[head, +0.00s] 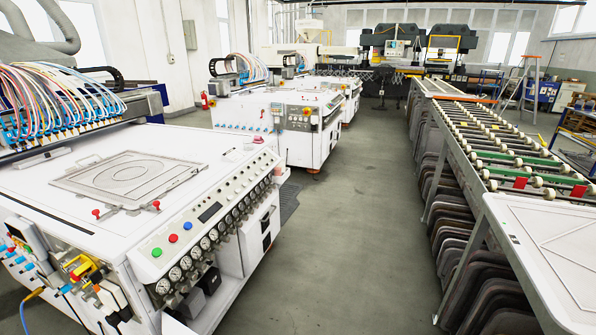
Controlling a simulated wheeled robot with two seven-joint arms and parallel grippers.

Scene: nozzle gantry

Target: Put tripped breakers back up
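I cannot make out any breaker or breaker panel for certain, so no switch position can be read. A cluster of small boxes and fittings (92,283) with a yellow part is on the near left corner of the white machine (225,185). It is too small to tell what each piece is. The machine's sloping front panel carries green, red and blue buttons (172,238) and a row of round gauges (212,237). Neither of my grippers is in view.
A clear grey floor aisle (335,220) runs between the machines on the left and a roller conveyor (500,150) on the right. A white table (560,235) stands at the near right. Further machines (285,125), a red extinguisher (205,101) and a ladder (525,80) stand farther back.

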